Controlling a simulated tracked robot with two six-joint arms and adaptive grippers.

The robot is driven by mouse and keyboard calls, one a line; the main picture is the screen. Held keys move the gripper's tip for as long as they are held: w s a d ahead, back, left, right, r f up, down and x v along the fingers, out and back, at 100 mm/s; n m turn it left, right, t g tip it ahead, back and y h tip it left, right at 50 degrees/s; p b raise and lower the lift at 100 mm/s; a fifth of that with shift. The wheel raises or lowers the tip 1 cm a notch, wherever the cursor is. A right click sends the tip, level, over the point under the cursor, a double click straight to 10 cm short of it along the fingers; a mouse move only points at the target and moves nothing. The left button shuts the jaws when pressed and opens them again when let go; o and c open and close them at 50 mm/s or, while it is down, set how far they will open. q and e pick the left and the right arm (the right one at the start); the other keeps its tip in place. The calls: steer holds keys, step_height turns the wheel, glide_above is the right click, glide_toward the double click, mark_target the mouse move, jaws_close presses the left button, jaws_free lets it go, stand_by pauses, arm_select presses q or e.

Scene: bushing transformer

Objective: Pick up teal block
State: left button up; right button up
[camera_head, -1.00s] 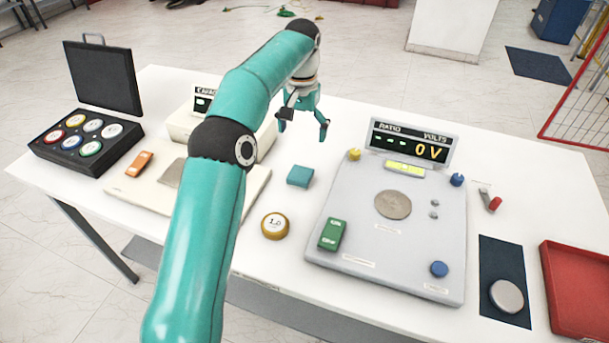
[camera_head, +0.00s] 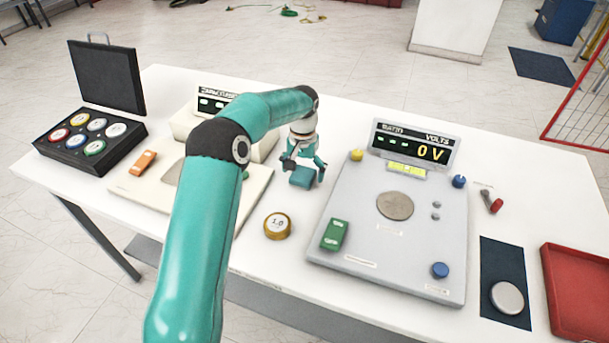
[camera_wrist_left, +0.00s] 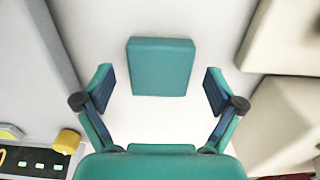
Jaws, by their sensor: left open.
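The teal block (camera_head: 303,177) sits on the white table between the cream device and the grey ratio panel. It also shows in the left wrist view (camera_wrist_left: 161,66), ahead of the fingers and roughly centred between them. My left gripper (camera_head: 304,170) is open and low over the table, right beside the block. In the left wrist view its two fingertips (camera_wrist_left: 159,88) stand apart on either side, with white table showing between each finger and the block. My right gripper is in neither view.
The grey ratio panel (camera_head: 345,196) lies right of the block, and the cream device (camera_head: 254,190) lies left. A gold round weight marked 1.0 (camera_head: 277,226) stands in front. A black case (camera_head: 88,148) with several coloured discs and a red tray (camera_head: 572,262) are farther off.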

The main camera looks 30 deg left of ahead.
arm_select(q)
steer(key=shift+f, duration=0.25)
steer(key=c, duration=1.3)
steer(key=shift+r, duration=0.15)
steer(key=shift+r, duration=0.45)
step_height(320, 180, up, 11)
step_height(320, 180, up, 8)
steer(key=p, duration=0.2)
glide_above(303, 173)
